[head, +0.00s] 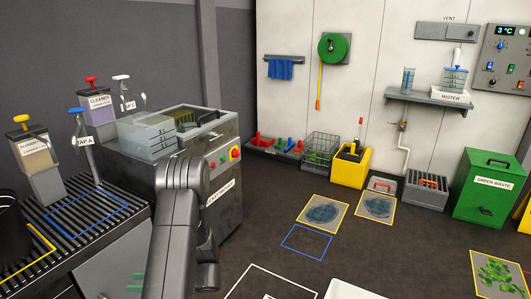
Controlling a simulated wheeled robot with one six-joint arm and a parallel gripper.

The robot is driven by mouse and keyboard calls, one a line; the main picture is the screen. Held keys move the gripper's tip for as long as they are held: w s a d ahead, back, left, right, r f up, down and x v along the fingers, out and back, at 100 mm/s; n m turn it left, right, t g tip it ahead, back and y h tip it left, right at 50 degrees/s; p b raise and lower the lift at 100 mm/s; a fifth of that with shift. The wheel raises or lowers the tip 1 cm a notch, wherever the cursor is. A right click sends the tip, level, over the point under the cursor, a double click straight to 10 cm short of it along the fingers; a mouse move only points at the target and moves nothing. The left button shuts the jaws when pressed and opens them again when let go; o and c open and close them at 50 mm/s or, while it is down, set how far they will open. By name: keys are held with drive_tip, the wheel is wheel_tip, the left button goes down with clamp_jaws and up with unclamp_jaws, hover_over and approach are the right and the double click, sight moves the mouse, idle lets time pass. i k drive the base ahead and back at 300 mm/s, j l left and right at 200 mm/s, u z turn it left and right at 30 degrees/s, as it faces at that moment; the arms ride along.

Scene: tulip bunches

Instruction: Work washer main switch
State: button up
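The washer (228,222) is a grey metal machine at centre left, with a white label on its front and an open top holding a clear bin (148,137). On its front panel, a red knob on a yellow plate (235,153) sits at the upper right, probably the main switch. Small red and green buttons (217,163) are to its left. The knob's exact setting is too small to read. My grey arm stands in front of the washer and hides part of its left front. I cannot make out my gripper's fingers.
A slatted bench (75,225) with bottles and taps stands at the left. Open dark floor with outlined mats (323,209) lies right of the washer.

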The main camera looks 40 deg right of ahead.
sight(236, 153)
drive_tip(key=i+l+z, duration=0.25)
drive_tip(key=z, duration=0.15)
drive_tip(key=i+l+z, duration=0.15)
drive_tip(key=i+z, duration=0.2)
drive_tip(key=i+l+z, duration=0.1)
drive_tip(key=i+z, duration=0.3)
drive_tip(key=i+l, duration=0.2)
drive_tip(key=i, duration=0.2)
drive_tip(key=i+l, duration=0.15)
drive_tip(key=i, duration=0.3)
drive_tip(key=i+l, duration=0.2)
drive_tip(key=i, duration=0.2)
